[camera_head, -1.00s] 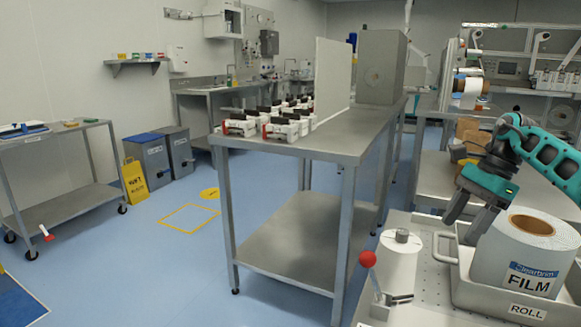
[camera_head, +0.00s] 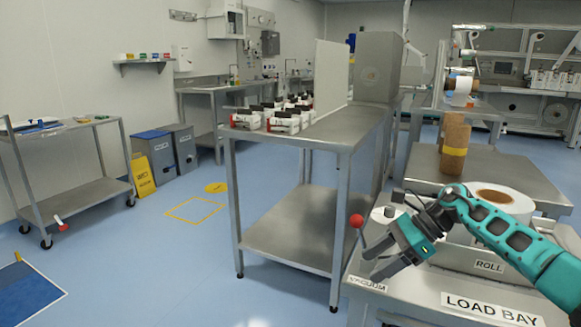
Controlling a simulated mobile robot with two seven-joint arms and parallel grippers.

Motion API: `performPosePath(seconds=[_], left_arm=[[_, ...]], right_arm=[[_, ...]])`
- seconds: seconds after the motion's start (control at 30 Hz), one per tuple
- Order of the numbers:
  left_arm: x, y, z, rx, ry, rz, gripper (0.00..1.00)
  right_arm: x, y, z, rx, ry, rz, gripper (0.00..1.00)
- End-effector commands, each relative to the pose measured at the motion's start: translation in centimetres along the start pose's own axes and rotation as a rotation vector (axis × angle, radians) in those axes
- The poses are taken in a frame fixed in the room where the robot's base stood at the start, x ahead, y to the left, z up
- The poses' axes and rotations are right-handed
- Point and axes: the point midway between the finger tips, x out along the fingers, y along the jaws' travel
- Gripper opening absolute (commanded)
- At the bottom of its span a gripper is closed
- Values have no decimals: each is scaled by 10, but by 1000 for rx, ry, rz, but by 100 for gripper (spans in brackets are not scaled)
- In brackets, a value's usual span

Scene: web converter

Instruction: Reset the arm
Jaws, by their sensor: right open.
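My right gripper (camera_head: 372,265) is open and empty. Its teal arm comes in from the right, above the bench with the "LOAD BAY" label. The dark fingers point left and down, near the "VACUUM" label and the post with a red ball (camera_head: 357,221). A white film roll (camera_head: 512,202) sits in the tray labelled "ROLL" (camera_head: 487,266), partly hidden behind my arm. A small white roll (camera_head: 378,214) is partly hidden behind my gripper. My left gripper is not in view.
A steel table (camera_head: 340,137) with several white-and-red devices and an upright white panel stands left of my gripper. Behind the bench, a brown roll (camera_head: 454,145) stands on another steel table (camera_head: 500,172). A cart (camera_head: 85,180) is at far left.

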Motion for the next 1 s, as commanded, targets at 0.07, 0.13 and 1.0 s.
performPosePath(seconds=[0.07, 0.13, 1.0], left_arm=[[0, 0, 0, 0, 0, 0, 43], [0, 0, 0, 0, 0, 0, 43], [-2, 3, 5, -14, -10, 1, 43]], right_arm=[[45, 13, 15, 89, -142, -2, 61], [76, 24, 32, 196, -280, -10, 61], [139, 169, -47, -2586, 1712, -243, 61]])
